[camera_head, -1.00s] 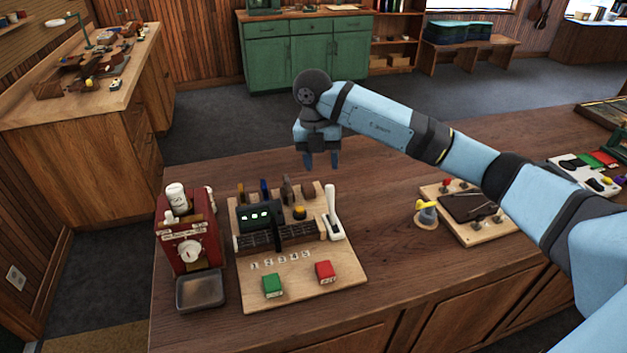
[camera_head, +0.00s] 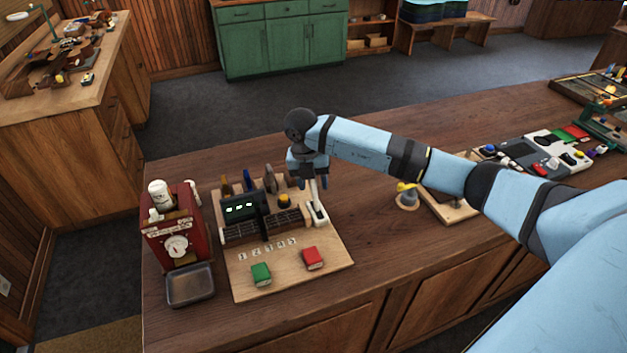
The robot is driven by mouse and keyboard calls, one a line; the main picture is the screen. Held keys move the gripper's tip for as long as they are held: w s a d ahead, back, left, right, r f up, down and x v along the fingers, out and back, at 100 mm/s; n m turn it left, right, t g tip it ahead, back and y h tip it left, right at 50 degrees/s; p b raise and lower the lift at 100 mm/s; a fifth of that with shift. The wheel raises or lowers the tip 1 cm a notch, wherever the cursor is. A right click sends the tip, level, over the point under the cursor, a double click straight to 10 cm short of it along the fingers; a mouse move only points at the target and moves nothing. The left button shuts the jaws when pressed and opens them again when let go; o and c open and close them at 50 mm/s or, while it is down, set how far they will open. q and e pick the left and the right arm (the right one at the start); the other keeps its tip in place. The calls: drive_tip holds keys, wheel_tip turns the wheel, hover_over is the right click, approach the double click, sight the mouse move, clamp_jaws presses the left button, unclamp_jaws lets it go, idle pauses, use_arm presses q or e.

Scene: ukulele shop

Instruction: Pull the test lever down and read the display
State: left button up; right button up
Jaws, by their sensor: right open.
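The white test lever (camera_head: 317,211) stands upright at the right end of the test board (camera_head: 290,280). My right gripper (camera_head: 312,184) is open and points down at the top of the lever. Its fingers appear on either side of the lever's upper end, which they partly hide; I cannot tell whether they touch it. My left gripper is not in view.
A green block (camera_head: 261,274) and a red block (camera_head: 313,258) are at the board's front. A red machine (camera_head: 178,240) with a grey tray (camera_head: 190,285) stands left. Bare counter lies between board and knob.

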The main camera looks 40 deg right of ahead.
drive_tip(key=shift+f, duration=0.45)
drive_tip(key=shift+c, duration=0.2)
clamp_jaws()
